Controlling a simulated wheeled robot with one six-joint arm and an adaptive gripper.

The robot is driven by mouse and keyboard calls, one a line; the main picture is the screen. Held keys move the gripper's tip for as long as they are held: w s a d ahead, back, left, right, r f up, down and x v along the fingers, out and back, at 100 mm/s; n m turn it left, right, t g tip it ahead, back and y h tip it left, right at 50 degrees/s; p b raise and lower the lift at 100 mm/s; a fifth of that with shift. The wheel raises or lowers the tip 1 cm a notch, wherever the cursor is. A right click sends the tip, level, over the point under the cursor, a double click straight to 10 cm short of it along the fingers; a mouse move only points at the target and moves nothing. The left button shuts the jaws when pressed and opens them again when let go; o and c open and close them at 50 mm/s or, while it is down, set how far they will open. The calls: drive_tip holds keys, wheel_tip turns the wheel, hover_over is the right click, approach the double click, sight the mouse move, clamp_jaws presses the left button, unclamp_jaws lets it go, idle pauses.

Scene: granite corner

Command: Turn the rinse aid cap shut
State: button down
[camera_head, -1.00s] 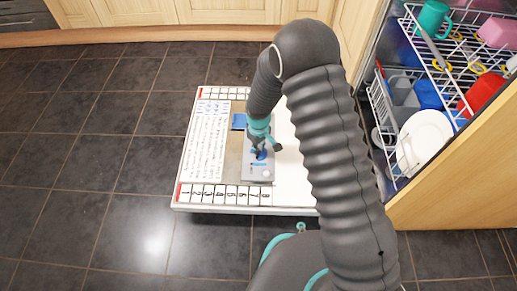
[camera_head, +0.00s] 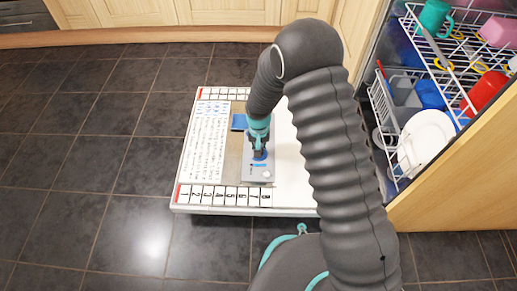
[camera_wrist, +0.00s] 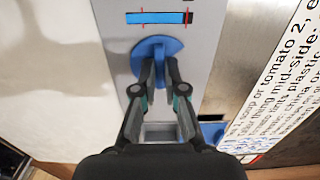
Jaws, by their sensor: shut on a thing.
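The rinse aid cap (camera_wrist: 143,55) is a round blue disc with a raised grip, set in the grey dispenser panel (camera_wrist: 112,55) in the wrist view. My gripper (camera_wrist: 160,64) is shut on the cap's raised grip, one finger on each side. The fingers hide part of the disc. In the head view my gripper (camera_head: 259,150) reaches down to the panel (camera_head: 250,174), and only a bit of the blue cap (camera_head: 260,156) shows below it. A blue strip with red marks (camera_wrist: 160,17) lies beyond the cap in the wrist view.
The panel sits on a white board (camera_head: 293,160) with printed text and a numbered row (camera_head: 224,196). A blue patch (camera_head: 239,122) lies behind the panel. At right are dishwasher racks with a white plate (camera_head: 425,140) and cups. Dark floor lies open at left.

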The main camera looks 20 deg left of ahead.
idle(0.4)
drive_tip(key=c, duration=1.2)
unclamp_jaws()
drive_tip(key=shift+c, duration=0.2)
drive_tip(key=shift+r, duration=0.1)
wheel_tip(320, 180, up, 12)
drive_tip(key=shift+s, duration=0.1)
